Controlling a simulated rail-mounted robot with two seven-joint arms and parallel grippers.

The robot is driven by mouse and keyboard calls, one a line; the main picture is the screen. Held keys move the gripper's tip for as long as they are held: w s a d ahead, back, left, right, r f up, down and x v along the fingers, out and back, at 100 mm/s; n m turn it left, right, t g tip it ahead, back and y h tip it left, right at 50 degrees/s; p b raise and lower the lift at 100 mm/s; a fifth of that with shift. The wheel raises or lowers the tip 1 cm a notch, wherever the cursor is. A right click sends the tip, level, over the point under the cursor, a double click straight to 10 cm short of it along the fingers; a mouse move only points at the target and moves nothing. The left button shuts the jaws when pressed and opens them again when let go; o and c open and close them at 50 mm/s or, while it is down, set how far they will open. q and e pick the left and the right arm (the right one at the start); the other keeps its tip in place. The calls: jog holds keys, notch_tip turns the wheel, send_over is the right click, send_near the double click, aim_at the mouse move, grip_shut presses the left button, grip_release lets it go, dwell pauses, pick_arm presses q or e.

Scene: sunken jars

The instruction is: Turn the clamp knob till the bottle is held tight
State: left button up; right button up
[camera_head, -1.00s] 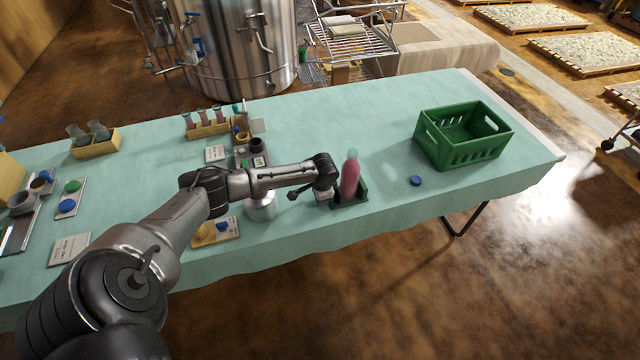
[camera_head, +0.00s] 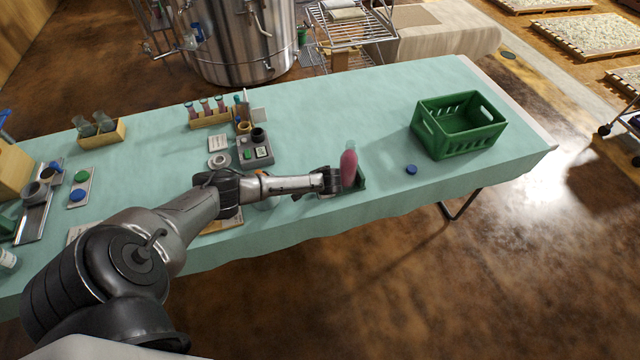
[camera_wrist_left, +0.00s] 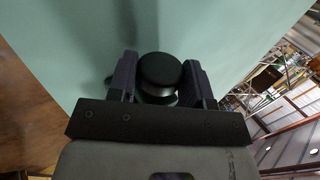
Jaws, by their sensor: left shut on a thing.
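A bottle of pink liquid with a clear neck (camera_head: 348,164) stands upright in a dark green clamp (camera_head: 360,182) near the front edge of the table. My left gripper (camera_head: 328,180) is at the clamp's left side, beside the bottle. In the left wrist view, a round black knob (camera_wrist_left: 160,70) sits between the two fingers of my left gripper (camera_wrist_left: 160,84), which is shut on it. The bottle is not visible in that view. The gripper hides part of the clamp in the head view. My right gripper is not in view.
A blue cap (camera_head: 411,169) lies right of the clamp. A green crate (camera_head: 462,140) stands farther right. A grey device (camera_head: 255,150), a rack of tubes (camera_head: 211,118) and a wooden block with jars (camera_head: 100,133) stand to the left. The cloth between clamp and crate is mostly clear.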

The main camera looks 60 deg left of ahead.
pick_arm(q)
jog(key=o, duration=0.9)
jog(key=p+v, duration=0.3)
jog(key=v, duration=1)
jog(key=shift+d+r, duration=0.2)
jog(key=shift+r, duration=0.15)
jog(key=shift+d, duration=0.1)
